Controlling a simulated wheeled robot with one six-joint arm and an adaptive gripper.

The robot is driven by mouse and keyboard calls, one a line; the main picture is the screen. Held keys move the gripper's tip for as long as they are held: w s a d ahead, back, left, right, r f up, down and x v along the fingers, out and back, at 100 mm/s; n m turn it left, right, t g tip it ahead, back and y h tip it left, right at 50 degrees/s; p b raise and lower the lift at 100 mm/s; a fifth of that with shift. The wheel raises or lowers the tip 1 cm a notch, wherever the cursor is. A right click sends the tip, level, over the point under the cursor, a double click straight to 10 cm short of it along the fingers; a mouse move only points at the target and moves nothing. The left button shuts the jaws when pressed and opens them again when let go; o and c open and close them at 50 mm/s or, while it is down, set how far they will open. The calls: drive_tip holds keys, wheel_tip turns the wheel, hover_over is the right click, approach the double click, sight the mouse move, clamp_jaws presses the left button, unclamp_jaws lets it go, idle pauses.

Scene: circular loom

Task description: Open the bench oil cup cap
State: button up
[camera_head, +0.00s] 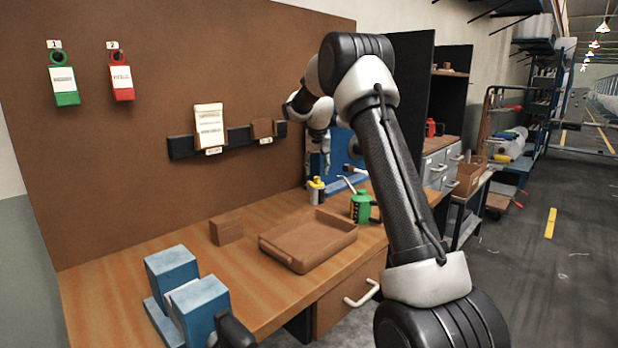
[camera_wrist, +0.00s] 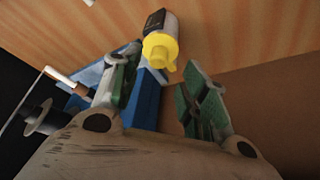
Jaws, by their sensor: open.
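A small bottle (camera_head: 316,196) with a yellow top stands on the bench near the back panel. In the wrist view its yellow cap (camera_wrist: 159,49) shows just beyond the gap between my fingers, and its dark and pale body (camera_wrist: 160,22) lies behind it. I cannot tell for certain whether this is the oil cup. My gripper (camera_wrist: 163,88) is open with nothing between its green-padded fingers. In the head view my gripper (camera_head: 319,160) hangs above the bottle, partly blurred against the blue equipment. The cap looks shut, but its hinge is not clear.
A green oil can (camera_head: 361,207) with a spout stands right of the bottle. A blue fixture (camera_head: 346,150) is behind. A brown tray (camera_head: 262,246), a brown block (camera_head: 226,230) and a blue vise (camera_head: 172,266) are on the bench. The brown back panel (camera_head: 200,60) is close.

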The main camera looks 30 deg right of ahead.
sight(317, 177)
drive_tip(key=x, duration=0.5)
drive_tip(key=shift+d, duration=0.1)
drive_tip(key=shift+s, duration=0.1)
clamp_jaws()
